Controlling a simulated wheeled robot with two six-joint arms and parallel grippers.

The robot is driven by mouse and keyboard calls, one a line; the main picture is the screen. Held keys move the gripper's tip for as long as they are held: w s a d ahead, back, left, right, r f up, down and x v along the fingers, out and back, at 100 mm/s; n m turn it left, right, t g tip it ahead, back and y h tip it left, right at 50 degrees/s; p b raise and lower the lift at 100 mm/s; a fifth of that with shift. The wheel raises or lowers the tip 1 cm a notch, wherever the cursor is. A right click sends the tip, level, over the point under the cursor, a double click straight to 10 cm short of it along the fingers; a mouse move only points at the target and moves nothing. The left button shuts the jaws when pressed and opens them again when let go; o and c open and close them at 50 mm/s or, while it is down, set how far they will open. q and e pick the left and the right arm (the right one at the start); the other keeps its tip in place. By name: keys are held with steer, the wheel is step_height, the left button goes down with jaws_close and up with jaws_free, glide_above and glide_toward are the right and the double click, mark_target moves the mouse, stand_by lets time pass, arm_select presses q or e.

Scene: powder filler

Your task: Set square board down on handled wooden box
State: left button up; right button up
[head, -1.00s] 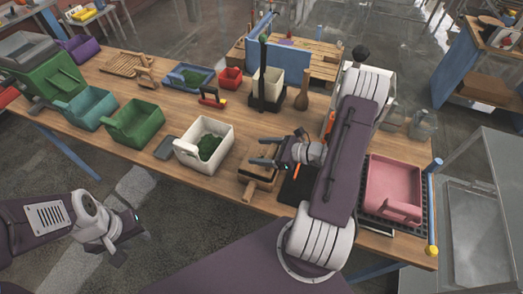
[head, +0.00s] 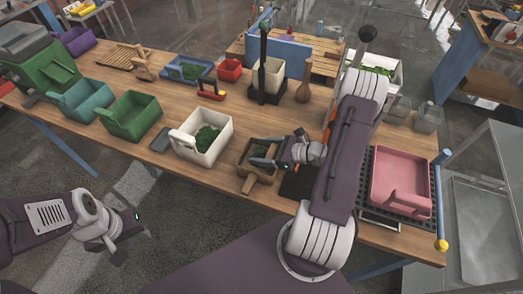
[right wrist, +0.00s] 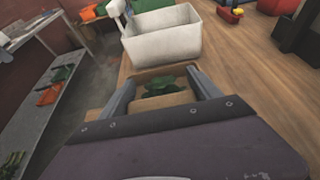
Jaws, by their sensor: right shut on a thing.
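The handled wooden box (head: 248,174) stands on the table in front of my right arm. Its handle points toward the front edge, and green material shows inside it. My right gripper (head: 263,157) is at its right side, low over the rim. In the right wrist view its two fingers (right wrist: 160,88) stand apart on either side of a tan wooden piece (right wrist: 165,101) that I take for the square board. Most of this piece is hidden, and I cannot tell it clearly from the box wall. My left gripper (head: 130,228) is off the table's front, its jaw gap unclear.
A white bin (head: 218,157) with green material stands left of the box. Green (head: 130,117) and teal (head: 82,102) bins are further left. A pink bin (head: 400,182) stands right of my arm. A black holder (head: 268,95) and a wooden pestle-like piece (head: 304,88) stand behind.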

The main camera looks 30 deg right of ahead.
steer(key=o, duration=1.5)
steer(key=shift+o, duration=0.3)
steer(key=shift+r, duration=0.1)
step_height(320, 180, up, 9)
steer(key=p, duration=0.7)
